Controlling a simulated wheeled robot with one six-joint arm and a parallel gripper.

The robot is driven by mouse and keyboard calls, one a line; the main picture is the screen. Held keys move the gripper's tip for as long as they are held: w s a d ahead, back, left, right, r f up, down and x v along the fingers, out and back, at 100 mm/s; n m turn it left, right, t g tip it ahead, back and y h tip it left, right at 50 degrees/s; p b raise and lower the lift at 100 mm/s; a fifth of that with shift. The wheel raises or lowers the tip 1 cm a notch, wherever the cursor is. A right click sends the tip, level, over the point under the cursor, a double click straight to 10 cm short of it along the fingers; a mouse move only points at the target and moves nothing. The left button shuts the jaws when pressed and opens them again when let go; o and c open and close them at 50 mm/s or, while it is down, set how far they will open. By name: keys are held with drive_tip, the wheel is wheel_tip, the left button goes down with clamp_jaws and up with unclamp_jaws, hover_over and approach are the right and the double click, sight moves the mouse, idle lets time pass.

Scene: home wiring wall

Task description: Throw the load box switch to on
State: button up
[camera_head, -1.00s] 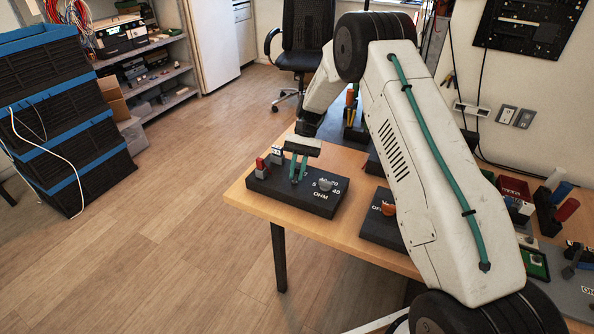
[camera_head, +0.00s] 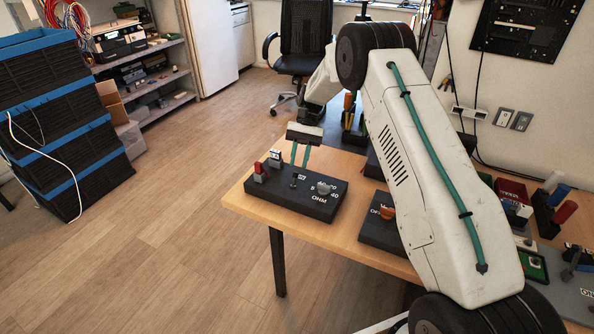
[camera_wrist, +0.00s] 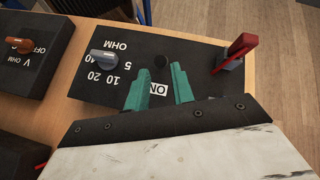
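The load box is a black box (camera_head: 318,207) with OHM markings, near the table's left corner. I cannot tell which position the lever is in.
A grey dial (camera_head: 324,188) sits on the box's right side. A second black box with an orange knob (camera_head: 387,212) lies to the right. Floor left of the table is clear.

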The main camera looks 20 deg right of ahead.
drive_tip(key=shift+v, duration=1.5)
